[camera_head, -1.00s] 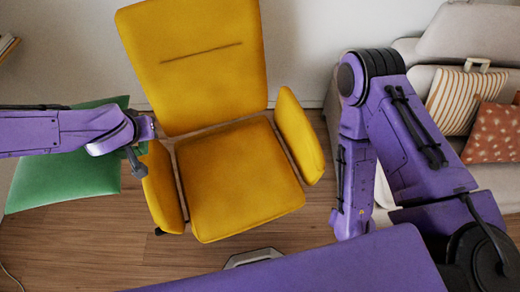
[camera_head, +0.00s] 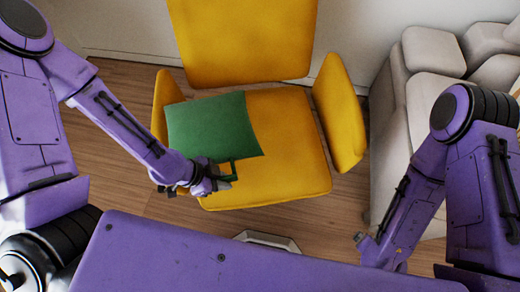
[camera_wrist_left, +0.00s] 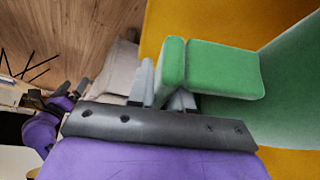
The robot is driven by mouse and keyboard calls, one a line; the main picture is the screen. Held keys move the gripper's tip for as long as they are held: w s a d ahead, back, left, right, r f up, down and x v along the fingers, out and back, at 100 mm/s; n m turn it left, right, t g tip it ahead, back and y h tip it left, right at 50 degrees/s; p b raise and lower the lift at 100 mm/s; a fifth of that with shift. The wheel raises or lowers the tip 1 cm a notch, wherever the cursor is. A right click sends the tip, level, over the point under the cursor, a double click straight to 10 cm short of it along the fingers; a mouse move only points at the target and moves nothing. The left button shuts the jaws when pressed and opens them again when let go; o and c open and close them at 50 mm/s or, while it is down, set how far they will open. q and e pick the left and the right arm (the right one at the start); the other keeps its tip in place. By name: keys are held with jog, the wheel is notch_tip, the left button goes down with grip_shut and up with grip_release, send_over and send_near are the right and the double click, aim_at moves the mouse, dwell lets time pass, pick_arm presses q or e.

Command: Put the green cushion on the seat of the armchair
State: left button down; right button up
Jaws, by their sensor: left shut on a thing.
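The green cushion (camera_head: 212,127) is over the left part of the yellow armchair's seat (camera_head: 290,135), in front of the left armrest. My left gripper (camera_head: 222,176) is shut on the cushion's near edge.
The right armrest (camera_head: 339,112) of the chair is clear. A light grey sofa (camera_head: 432,85) stands to the right, behind my right arm. Wooden floor (camera_head: 120,85) shows left of the chair. The right part of the seat is bare.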

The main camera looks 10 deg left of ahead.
pick_arm(q)
jog(key=shift+m+g, duration=0.3)
jog(key=shift+m, duration=0.4)
jog(key=w+d+f+b, duration=0.2)
jog(key=w+f+b, duration=0.1)
jog(key=f+b, duration=0.1)
jog(key=w+d+f+b, duration=0.2)
jog(key=w+f+b, duration=0.1)
jog(key=b, duration=0.2)
jog(key=w+d+f+b, duration=0.1)
jog(key=w+f+b, duration=0.2)
jog(key=f+b, duration=0.1)
jog(key=shift+w+d+f, duration=0.15)
jog(key=shift+d+f, duration=0.15)
jog(key=shift+d, duration=0.1)
jog(key=f, duration=0.1)
jog(key=f+b, duration=0.1)
jog(key=f, duration=0.1)
jog(key=shift+w+d, duration=0.15)
jog(key=shift+w, duration=0.05)
jog(key=shift+f, duration=0.25)
pick_arm(e)
notch_tip(320, 180, down, 15)
jog(key=shift+f, duration=0.2)
